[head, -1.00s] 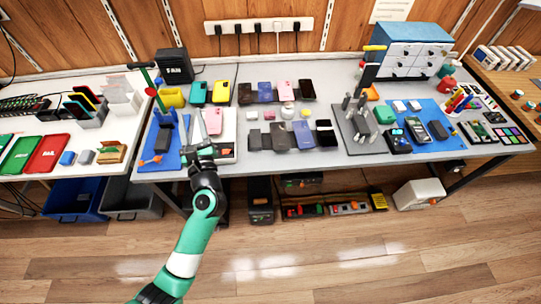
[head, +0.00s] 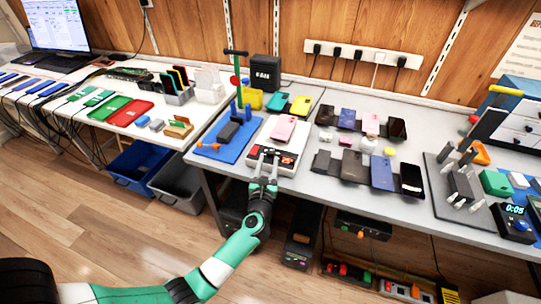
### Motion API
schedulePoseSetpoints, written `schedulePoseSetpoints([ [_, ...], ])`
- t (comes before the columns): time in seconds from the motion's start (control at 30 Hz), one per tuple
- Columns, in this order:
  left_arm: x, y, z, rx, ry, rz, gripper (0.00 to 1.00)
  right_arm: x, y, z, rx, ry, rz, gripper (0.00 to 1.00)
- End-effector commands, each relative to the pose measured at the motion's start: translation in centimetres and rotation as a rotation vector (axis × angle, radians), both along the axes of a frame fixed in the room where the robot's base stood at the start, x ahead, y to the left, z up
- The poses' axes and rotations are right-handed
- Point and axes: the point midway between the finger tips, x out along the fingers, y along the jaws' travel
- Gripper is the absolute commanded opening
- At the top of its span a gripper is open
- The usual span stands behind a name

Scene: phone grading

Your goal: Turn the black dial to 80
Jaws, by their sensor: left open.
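My left gripper (head: 264,154) is open at the front edge of a white box-shaped device (head: 262,136). A pink phone (head: 283,128) lies on top of the device. The device's front has a dark panel (head: 287,161) with small red and light marks. The fingers cover the left part of this front. I cannot make out the black dial or any number 80; it may be hidden by the fingers or too small. I cannot tell whether the fingers touch anything. My right gripper is out of view.
A timer box reading 0:05 (head: 513,223) stands at the far right.

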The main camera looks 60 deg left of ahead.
Motion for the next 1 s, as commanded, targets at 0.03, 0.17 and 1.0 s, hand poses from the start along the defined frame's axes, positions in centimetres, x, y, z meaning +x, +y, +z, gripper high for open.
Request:
schedulePoseSetpoints([
  [0.03, 0.7, 1.1, -0.4, 0.001, -0.002, 0.004, 0.46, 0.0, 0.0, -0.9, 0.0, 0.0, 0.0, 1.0],
  [0.17, 2.1, 3.1, -0.3, 0.001, -0.002, 0.002, 0.46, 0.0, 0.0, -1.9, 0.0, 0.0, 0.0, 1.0],
  [1.0, 3.1, 4.5, 0.0, 0.001, 0.001, -0.001, 0.0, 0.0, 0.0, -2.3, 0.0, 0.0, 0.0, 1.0],
])
